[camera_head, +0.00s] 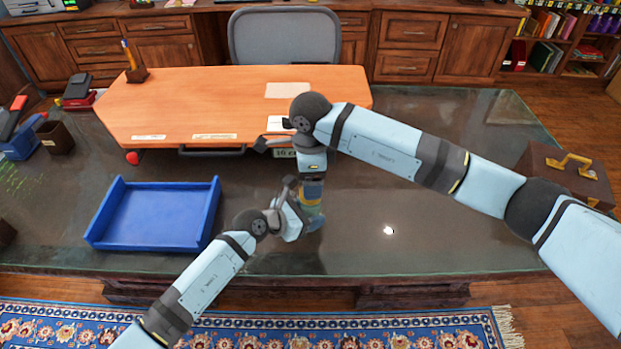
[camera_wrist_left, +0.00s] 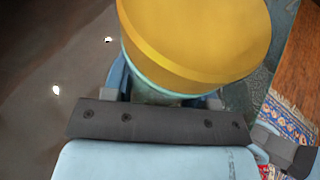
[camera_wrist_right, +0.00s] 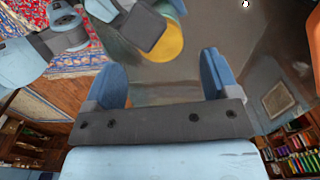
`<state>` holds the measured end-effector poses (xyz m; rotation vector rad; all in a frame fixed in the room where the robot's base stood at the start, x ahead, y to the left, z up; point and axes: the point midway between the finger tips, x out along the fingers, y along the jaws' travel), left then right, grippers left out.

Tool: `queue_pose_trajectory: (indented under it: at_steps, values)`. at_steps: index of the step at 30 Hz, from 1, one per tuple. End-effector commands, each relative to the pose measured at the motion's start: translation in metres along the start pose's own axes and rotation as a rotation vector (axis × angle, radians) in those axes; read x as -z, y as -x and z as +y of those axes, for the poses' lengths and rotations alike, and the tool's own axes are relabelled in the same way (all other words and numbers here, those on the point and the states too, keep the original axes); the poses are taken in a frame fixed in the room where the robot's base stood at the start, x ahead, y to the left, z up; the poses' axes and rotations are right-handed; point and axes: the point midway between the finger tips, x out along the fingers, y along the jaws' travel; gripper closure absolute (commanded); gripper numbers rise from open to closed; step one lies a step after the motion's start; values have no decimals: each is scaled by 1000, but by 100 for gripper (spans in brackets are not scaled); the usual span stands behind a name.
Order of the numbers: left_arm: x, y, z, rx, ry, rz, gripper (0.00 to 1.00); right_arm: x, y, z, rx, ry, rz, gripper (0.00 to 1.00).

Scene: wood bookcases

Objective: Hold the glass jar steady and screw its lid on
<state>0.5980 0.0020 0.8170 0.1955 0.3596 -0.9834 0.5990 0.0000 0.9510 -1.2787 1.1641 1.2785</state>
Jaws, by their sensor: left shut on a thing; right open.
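The glass jar (camera_head: 315,223) stands near the front edge of the desk, partly hidden by my grippers. Its pale teal body also shows under the lid in the left wrist view (camera_wrist_left: 155,94). The wide yellow lid (camera_wrist_left: 200,42) sits on top of the jar; I cannot tell how tightly it is seated. My left gripper (camera_wrist_left: 166,98) is shut around the jar's body below the lid. My right gripper (camera_wrist_right: 163,78) comes down from above, open, with nothing between its fingers. In the right wrist view, the yellow lid (camera_wrist_right: 165,43) lies beyond the fingertips, partly covered by a grey part.
A blue tray (camera_head: 160,238) stands empty at left on the dark desk (camera_head: 400,250). A brown box (camera_head: 545,165) with a brass handle stands at right. The front right of the desk is clear.

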Motion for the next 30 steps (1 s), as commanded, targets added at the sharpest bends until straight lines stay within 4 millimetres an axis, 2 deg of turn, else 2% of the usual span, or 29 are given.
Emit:
queue_pose_trajectory:
  at_steps: [4,10,14,23,30]
  values:
    - [0,0,0,0,0,0,100,0,6,-1,2,43,0,24]
    - [0,0,0,0,0,0,100,0,30,-1,2,247,0,24]
    - [0,0,0,0,0,0,100,0,35,0,1,300,0,24]
    - [0,0,0,0,0,-1,100,0,33,0,0,299,-1,24]
    - [0,0,0,0,0,-1,100,0,4,1,-3,299,-1,24]
